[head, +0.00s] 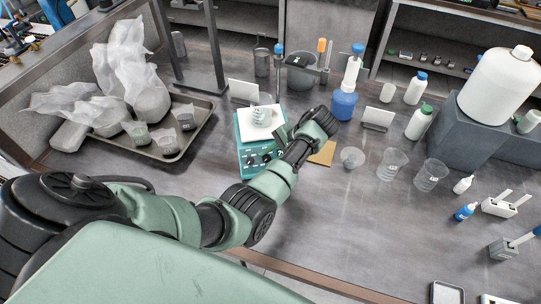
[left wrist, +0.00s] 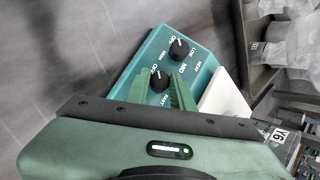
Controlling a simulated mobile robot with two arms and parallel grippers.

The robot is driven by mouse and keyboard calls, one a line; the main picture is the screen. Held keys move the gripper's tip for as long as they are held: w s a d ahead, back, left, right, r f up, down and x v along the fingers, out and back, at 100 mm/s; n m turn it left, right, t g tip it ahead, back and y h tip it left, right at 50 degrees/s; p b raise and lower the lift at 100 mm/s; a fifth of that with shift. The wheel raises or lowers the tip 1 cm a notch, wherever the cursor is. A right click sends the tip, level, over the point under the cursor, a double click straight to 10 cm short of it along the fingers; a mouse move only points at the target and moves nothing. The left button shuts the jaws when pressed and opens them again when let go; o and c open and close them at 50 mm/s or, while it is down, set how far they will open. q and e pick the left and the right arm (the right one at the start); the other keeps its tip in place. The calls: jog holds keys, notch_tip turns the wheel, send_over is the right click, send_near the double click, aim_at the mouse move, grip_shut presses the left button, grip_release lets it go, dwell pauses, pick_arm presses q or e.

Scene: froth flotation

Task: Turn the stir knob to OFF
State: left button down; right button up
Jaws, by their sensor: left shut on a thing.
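The teal hot-plate stirrer (head: 250,160) stands on the bench with a glass beaker (head: 261,115) on its white top. In the left wrist view its front panel (left wrist: 200,62) carries two black knobs. The upper knob (left wrist: 179,49) sits by the LOW, MED and HIGH marks. The lower knob, seemingly the stir knob (left wrist: 159,82), has OFF and what looks like FAST beside it. Its white mark appears to point towards OFF. My left gripper (left wrist: 162,90) is shut on this lower knob, a green finger on each side. My right gripper is not in view.
A tray (head: 199,136) with bagged things lies left of the stirrer. A blue flask (head: 344,104) and a metal container (head: 300,75) stand behind. Beakers (head: 392,163) and bottles stand to the right. The front bench right of my arm is mostly clear.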

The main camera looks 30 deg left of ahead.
pick_arm(q)
jog(key=shift+s+f+n, duration=0.15)
jog(key=shift+n, duration=0.25)
jog(key=c, duration=1.2)
grip_release()
jog(key=shift+w+d+r, duration=0.15)
jog(key=shift+w+r, duration=0.05)
jog(key=shift+r, duration=0.1)
jog(key=b+v, duration=0.2)
jog(key=v, duration=0.5)
jog(key=shift+r, duration=0.15)
